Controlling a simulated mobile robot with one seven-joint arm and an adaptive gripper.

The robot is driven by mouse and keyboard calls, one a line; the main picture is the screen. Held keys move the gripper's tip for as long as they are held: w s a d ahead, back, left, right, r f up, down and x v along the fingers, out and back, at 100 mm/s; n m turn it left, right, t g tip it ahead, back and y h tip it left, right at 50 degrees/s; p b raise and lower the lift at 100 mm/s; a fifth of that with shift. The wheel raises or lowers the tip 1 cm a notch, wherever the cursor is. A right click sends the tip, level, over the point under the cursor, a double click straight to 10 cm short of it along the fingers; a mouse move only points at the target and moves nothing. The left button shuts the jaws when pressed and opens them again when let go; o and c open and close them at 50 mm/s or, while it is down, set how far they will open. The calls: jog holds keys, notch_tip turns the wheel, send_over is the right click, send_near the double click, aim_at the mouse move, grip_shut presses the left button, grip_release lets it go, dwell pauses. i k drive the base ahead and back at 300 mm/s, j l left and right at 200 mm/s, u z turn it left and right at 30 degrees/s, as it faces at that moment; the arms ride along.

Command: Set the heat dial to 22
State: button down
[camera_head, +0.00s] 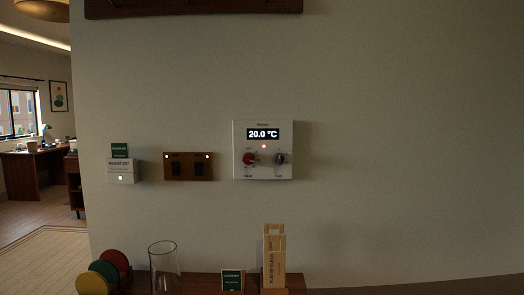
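A white thermostat panel (285,140) is mounted on the wall near the middle of the head view. Its dark display (263,134) reads 20.0 °C, with a small reddish light below it. The red dial (249,159) at the panel's lower left appears to be labelled as the heat dial; its lettering is too small to be sure. A dark grey dial (280,159) sits at the lower right, its label also too small to read surely. My gripper is not in view.
A brown switch plate (188,167) and a white room-number holder (121,172) are on the wall to the left. Below, a wooden ledge holds a clear glass (162,266), coloured discs (114,262), a small green sign (232,280) and a wooden card holder (274,262). The wall right of the panel is bare.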

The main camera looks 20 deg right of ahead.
aim_at(248, 158)
jog(key=i+l+u, duration=0.15)
jog(key=l+u, duration=0.25)
jog(key=l, duration=0.35)
jog(key=l+u, duration=0.35)
jog(key=l, duration=0.45)
jog(key=l+u, duration=0.4)
jog(key=l, duration=0.4)
